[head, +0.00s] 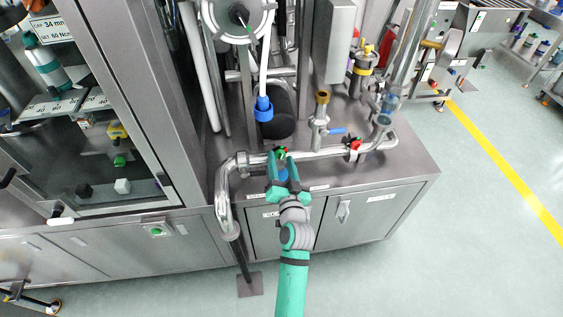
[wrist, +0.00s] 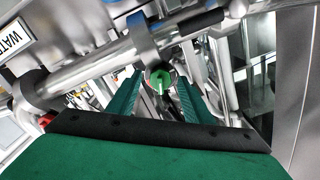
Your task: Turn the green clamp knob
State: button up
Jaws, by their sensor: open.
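The green clamp knob (wrist: 161,79) shows in the wrist view, in front of a steel pipe (wrist: 85,72) with a clamp around it. In the head view the knob (head: 281,152) is a small green spot on the horizontal pipe, partly hidden by my fingers. My gripper (head: 280,164) reaches up to the pipe from the front and is open. In the wrist view the knob appears between my two green fingers, with a gap on both sides. I cannot tell how far the fingertips reach past it.
The steel pipe run (head: 318,154) crosses the steel bench (head: 405,165). A red-handled valve (head: 354,146) and a blue lever (head: 338,131) are to the right. A hanging blue fitting (head: 263,108) is above. A glass-fronted cabinet (head: 190,170) stands left. Floor on the right is clear.

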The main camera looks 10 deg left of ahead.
jog(key=v, duration=1.1)
jog(key=w+a+n, duration=0.1)
jog(key=w, duration=0.2)
jog(key=w+a+n, duration=0.1)
jog(key=w+n, duration=0.1)
jog(key=w, duration=0.1)
jog(key=w+a+n, duration=0.1)
jog(key=w+n, duration=0.1)
jog(key=w, duration=0.2)
jog(key=shift+w+a, duration=0.1)
jog(key=shift+a, duration=0.1)
dwell(0.6)
jog(key=shift+a, duration=0.1)
jog(key=c, duration=1.1)
